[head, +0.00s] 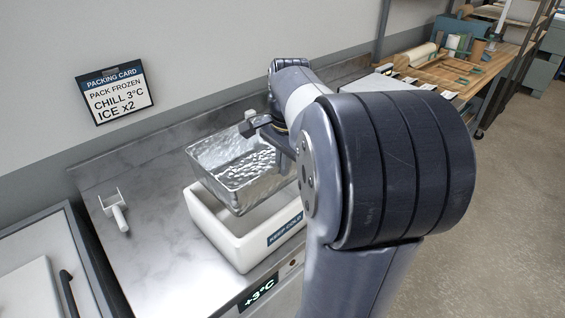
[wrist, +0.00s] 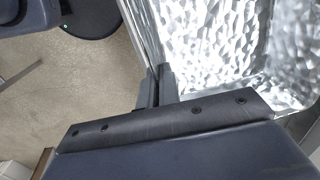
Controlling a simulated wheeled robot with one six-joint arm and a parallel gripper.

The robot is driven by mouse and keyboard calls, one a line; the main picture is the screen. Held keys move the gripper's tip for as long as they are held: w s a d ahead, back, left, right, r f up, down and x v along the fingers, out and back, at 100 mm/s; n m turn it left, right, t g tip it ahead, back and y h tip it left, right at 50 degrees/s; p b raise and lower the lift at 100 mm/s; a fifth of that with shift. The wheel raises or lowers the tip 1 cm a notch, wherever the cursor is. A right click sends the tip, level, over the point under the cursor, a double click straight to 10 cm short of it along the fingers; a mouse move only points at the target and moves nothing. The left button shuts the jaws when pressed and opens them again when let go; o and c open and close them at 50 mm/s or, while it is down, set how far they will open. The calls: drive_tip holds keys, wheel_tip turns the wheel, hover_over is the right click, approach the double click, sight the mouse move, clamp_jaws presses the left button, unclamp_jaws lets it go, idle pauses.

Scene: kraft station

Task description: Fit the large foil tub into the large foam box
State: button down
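The large foil tub (head: 235,175) is a shiny, crinkled silver tray with an open top. It hangs slightly tilted over the large foam box (head: 222,238), a white open box with a "KEEP COLD" label. The tub's lower part overlaps the box opening; I cannot tell whether it has dipped below the rim. My gripper (head: 258,127) is at the tub's far right rim, partly hidden by my arm. In the wrist view my gripper (wrist: 156,84) is shut on the tub's wall, and the tub's crinkled inside (wrist: 215,50) fills the upper right.
The box stands on a grey steel counter (head: 150,250) with a "+3°C" display (head: 260,291) on its front. A packing card (head: 115,92) hangs on the wall. A white lid with a dark handle (head: 68,290) is at lower left.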

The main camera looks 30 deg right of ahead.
sight(283, 180)
drive_tip(key=shift+f+b, duration=1.8)
drive_tip(key=shift+f, duration=0.7)
drive_tip(key=shift+f+b, duration=1.1)
drive_tip(key=shift+f, duration=0.85)
drive_tip(key=c, duration=1.2)
unclamp_jaws()
drive_tip(key=shift+o, duration=0.2)
drive_tip(key=shift+r, duration=0.1)
drive_tip(key=shift+r+p, duration=4.35)
drive_tip(key=shift+r, duration=0.15)
